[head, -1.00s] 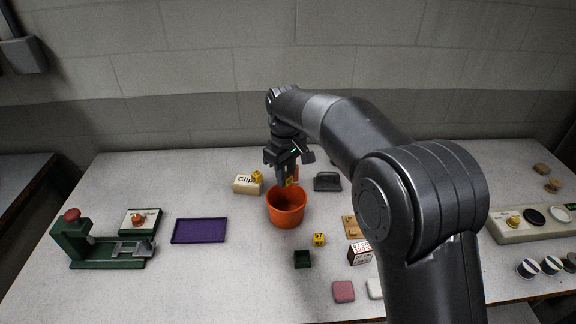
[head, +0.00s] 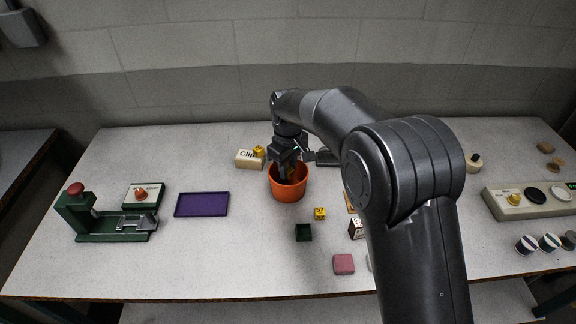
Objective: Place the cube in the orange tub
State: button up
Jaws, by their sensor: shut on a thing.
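The orange tub (head: 289,190) stands upright near the middle of the table. My gripper (head: 287,173) points down at the tub's mouth, with its fingertips at or just inside the rim. It is shut on a small yellow cube (head: 292,175), which is mostly hidden by the fingers and the tub. Another yellow cube (head: 320,213) with dark marks lies on the table to the right of and nearer than the tub. A third yellow cube (head: 258,151) sits on or against the cream "Clip" box (head: 247,160).
A purple tray (head: 202,205) and a green press (head: 105,220) stand to the left. A button panel (head: 530,200) is at right. My arm hides part of the table right of the tub.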

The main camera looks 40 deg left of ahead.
aim_at(289, 169)
jog(key=o, duration=1)
jog(key=shift+o, duration=0.2)
jog(key=shift+r, duration=3.5)
jog(key=shift+w, duration=0.1)
